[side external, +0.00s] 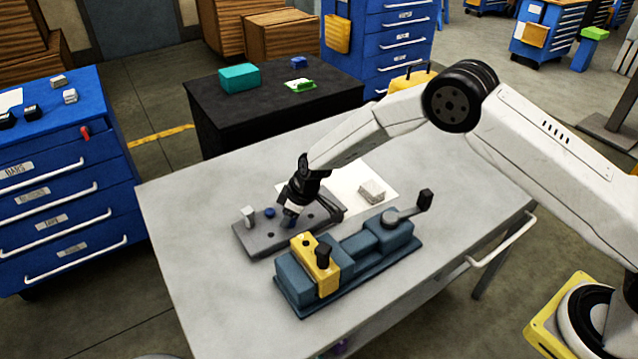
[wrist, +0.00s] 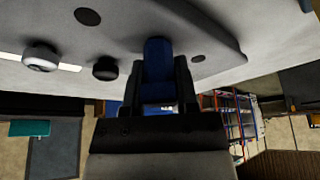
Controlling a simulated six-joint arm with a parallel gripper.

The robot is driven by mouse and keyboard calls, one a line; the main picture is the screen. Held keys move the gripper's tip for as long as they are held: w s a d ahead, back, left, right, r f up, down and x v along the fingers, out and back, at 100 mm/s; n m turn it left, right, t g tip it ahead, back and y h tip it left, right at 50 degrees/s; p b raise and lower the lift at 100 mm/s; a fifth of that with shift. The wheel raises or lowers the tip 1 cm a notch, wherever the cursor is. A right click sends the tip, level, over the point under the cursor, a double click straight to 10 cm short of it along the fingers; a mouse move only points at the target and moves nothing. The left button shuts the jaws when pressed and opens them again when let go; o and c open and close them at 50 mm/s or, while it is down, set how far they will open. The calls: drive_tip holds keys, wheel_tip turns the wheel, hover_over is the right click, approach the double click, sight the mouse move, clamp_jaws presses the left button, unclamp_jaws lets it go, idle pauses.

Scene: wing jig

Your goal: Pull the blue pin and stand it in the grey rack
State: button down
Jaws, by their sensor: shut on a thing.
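My gripper (side external: 290,216) is shut on a blue pin, low over a flat grey plate (side external: 248,243) with dark holes. In the wrist view the pin (wrist: 158,62) sits between the two fingers (wrist: 160,85), its end against or close to the plate (wrist: 225,30); I cannot tell whether it is still in a hole. In the side view the fingers mostly hide it. A small light grey block (side external: 372,191) lies on a white sheet; I cannot tell which thing is the rack.
A blue vise with a yellow jaw (side external: 316,267) stands close in front of the plate. A pale upright piece (side external: 248,214) stands at the plate's left end. The bench (side external: 200,285) is clear at left. A black cabinet (side external: 270,105) is behind.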

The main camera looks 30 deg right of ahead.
idle(0.3)
drive_tip(key=shift+c, duration=1.4)
unclamp_jaws()
drive_tip(key=v, duration=0.7)
drive_tip(key=shift+r, duration=0.3)
drive_tip(key=shift+s+d, duration=0.1)
drive_tip(key=shift+s, duration=0.05)
wheel_tip(320, 180, up, 7)
